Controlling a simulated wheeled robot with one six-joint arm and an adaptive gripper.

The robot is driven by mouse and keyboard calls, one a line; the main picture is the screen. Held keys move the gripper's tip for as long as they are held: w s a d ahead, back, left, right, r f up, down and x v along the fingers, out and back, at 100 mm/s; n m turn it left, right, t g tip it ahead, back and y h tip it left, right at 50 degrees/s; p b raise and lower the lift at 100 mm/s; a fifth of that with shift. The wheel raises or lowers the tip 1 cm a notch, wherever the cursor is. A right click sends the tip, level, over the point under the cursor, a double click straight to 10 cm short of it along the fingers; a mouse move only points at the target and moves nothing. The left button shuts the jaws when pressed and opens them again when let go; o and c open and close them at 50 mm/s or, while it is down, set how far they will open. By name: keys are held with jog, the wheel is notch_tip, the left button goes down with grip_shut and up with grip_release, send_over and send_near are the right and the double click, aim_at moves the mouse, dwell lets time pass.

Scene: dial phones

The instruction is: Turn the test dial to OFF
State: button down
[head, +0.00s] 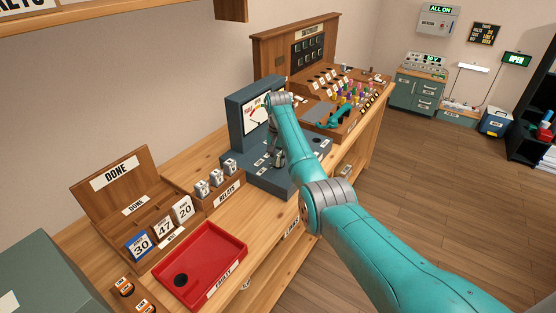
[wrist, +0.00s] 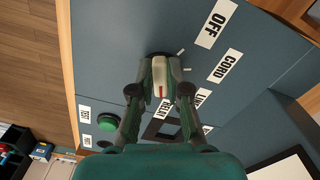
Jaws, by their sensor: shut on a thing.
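The test dial (wrist: 160,72) is in the wrist view, on the blue-grey panel of the test set (wrist: 110,40). It is a dark knob with a pale top and a red mark. My gripper (wrist: 159,92) is shut on it, one finger on each side. The OFF label (wrist: 215,23) is up and right of the dial, with the CORD label (wrist: 224,65) below it. Further labels run down to the RELAY label (wrist: 165,112). I cannot tell for certain which label the dial points at. In the head view my gripper (head: 279,158) is over the test set (head: 252,177), and the arm hides part of it.
A green button (wrist: 109,123) is on the panel left of my gripper. The meter (head: 256,113) stands upright behind the panel. A relays rack (head: 222,193), a red faulty tray (head: 205,262) and a done rack (head: 112,204) are to the left. A switchboard (head: 318,62) stands beyond.

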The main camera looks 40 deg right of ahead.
jog(key=shift+n, duration=0.3)
jog(key=n, duration=0.6)
jog(key=shift+s+d, duration=0.15)
jog(key=shift+d, duration=0.15)
jog(key=n, duration=0.6)
jog(key=shift+d+n, duration=0.25)
jog(key=shift+n, duration=0.15)
jog(key=n, duration=0.3)
jog(key=shift+d+n, duration=0.1)
jog(key=shift+n, duration=0.2)
jog(key=n, duration=0.3)
jog(key=shift+w+d+n, duration=0.1)
jog(key=shift+w+n, duration=0.1)
jog(key=shift+n, duration=0.1)
jog(key=n, duration=0.6)
jog(key=shift+w+d, duration=0.1)
jog(key=shift+w, duration=0.15)
jog(key=shift+n, duration=0.3)
jog(key=c, duration=1.1)
grip_release()
jog(key=shift+c, duration=0.2)
